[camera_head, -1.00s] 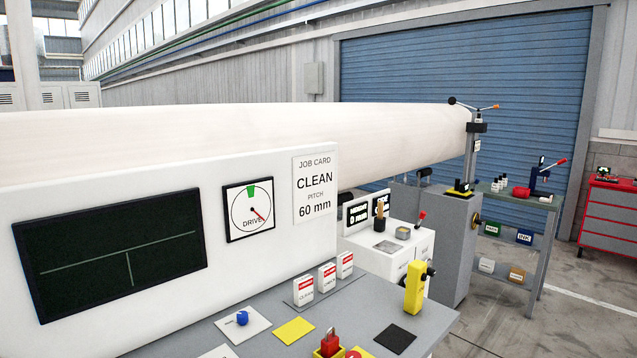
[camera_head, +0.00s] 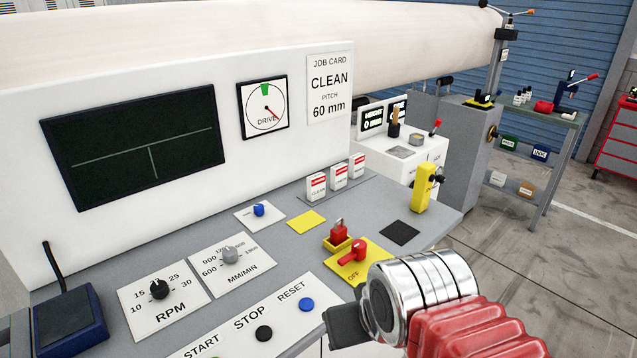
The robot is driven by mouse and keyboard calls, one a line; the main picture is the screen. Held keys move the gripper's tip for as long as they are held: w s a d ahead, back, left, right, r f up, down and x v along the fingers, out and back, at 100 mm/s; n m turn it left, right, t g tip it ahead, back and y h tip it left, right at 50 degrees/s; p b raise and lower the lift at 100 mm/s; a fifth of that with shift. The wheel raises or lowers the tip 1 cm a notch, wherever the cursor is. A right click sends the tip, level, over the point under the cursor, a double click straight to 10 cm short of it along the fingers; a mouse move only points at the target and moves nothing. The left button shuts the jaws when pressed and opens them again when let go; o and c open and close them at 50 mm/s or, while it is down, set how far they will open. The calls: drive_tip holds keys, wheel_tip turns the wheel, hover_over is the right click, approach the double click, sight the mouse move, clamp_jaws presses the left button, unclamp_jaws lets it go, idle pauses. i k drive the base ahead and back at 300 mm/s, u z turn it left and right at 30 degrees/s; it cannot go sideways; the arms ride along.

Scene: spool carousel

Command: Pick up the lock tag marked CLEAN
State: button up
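Three white lock tags with red top bands stand in a row on a grey strip at the back of the console. The nearest, left tag (camera_head: 317,188) has small lettering that looks like CLEAN, though it is hard to read. The middle tag (camera_head: 339,177) and the far tag (camera_head: 357,165) have lettering too small to read. My gripper (camera_head: 348,326) is at the lower right, in front of and below the tags and well apart from them. Only a dark grey end piece shows beyond the chrome wrist; I cannot make out two separate fingers.
Near my gripper are a red switch on a yellow OFF plate (camera_head: 362,265), a red padlock-like piece (camera_head: 339,233) and a yellow post (camera_head: 424,188). Knobs and START, STOP and RESET buttons (camera_head: 306,304) fill the console's front. A job card (camera_head: 329,88) reads CLEAN, 60 mm.

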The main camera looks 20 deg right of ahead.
sight(316, 183)
drive_tip(key=u, duration=0.45)
drive_tip(key=k, duration=1.3)
drive_tip(key=z, duration=0.55)
drive_tip(key=i, duration=1)
drive_tip(key=z, duration=0.05)
